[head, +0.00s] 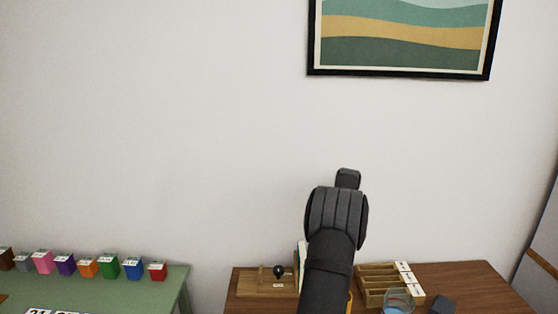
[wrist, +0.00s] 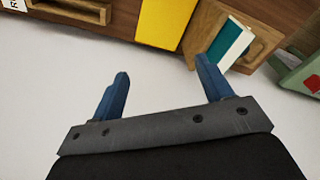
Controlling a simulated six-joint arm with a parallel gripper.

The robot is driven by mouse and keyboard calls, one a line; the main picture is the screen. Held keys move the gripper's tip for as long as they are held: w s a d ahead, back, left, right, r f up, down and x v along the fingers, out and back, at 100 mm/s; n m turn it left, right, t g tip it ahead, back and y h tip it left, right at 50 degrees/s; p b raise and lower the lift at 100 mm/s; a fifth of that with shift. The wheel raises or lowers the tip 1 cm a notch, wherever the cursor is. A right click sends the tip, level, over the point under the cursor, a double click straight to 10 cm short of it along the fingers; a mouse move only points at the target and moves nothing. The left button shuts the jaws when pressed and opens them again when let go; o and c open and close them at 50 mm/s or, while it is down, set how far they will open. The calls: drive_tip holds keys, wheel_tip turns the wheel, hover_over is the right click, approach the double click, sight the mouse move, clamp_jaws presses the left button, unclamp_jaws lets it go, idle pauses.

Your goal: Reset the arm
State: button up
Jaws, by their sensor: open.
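My arm rises in the middle of the head view, in front of the wall and above the brown desk (head: 480,286). Its jaws cannot be made out there. In the wrist view my gripper (wrist: 160,92) shows two blue fingers spread wide apart. Nothing is between them but pale background. It touches nothing that I can see.
A wooden divided box (head: 376,299), a blue-topped container (head: 398,301), a dark block (head: 443,304) and a wooden board with a black knob (head: 278,271) are on the desk. A green table (head: 178,284) at left holds several coloured boxes (head: 109,266). A framed picture (head: 400,72) hangs above.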

drive_tip(key=w+a+r+n, duration=0.1)
drive_tip(key=a+n, duration=0.3)
drive_tip(key=a, duration=1)
drive_tip(key=shift+a+r, duration=0.15)
drive_tip(key=shift+r, duration=0.15)
drive_tip(key=shift+w, duration=0.1)
